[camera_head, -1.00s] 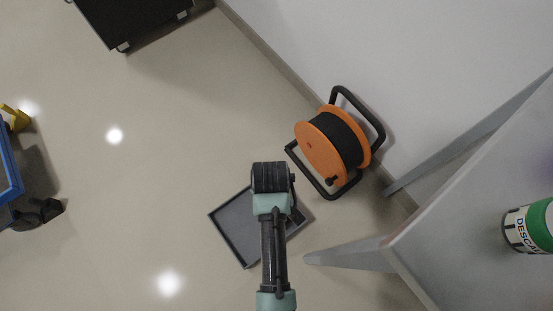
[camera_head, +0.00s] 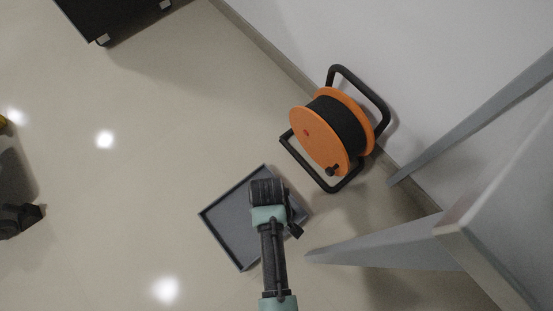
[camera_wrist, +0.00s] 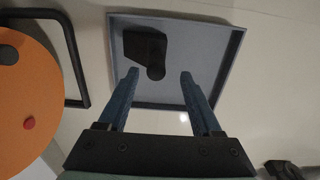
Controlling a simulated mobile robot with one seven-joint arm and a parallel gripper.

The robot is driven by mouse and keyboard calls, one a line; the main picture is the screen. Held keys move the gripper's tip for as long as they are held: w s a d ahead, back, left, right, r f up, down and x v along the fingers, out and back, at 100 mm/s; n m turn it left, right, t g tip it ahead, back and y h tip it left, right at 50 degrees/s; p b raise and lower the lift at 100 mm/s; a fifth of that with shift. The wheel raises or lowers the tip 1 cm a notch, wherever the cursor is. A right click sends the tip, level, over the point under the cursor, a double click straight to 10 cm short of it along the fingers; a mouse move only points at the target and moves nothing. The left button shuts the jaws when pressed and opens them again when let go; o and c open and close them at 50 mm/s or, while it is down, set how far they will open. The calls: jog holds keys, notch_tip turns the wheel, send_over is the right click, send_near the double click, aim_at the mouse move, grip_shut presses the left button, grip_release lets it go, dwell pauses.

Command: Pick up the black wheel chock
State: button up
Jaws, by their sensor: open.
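The black wheel chock (camera_wrist: 144,48) lies in a shallow grey tray (camera_wrist: 215,95) on the floor, near the tray's upper left corner in the wrist view. In the head view a dark piece of it (camera_head: 294,230) shows at the tray's right side, beside my wrist. My gripper (camera_wrist: 159,74) is open and empty, its two blue fingers apart. In the wrist view the chock's rounded end lies just beyond the gap between the fingertips. In the head view my gripper (camera_head: 267,192) is above the tray (camera_head: 222,222), its fingers hidden.
An orange cable reel (camera_head: 320,140) with a black frame stands beside the tray, near the wall. A grey table (camera_head: 510,235) with slanted legs is at the right. A black case (camera_head: 110,15) is at the upper left, and a dark object (camera_head: 18,220) at the left edge. Floor left of the tray is clear.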

jog(key=f+b, duration=0.4)
jog(key=f, duration=0.1)
jog(key=shift+d+b, duration=0.3)
jog(key=shift+r, duration=0.1)
grip_shut()
dwell(1.0)
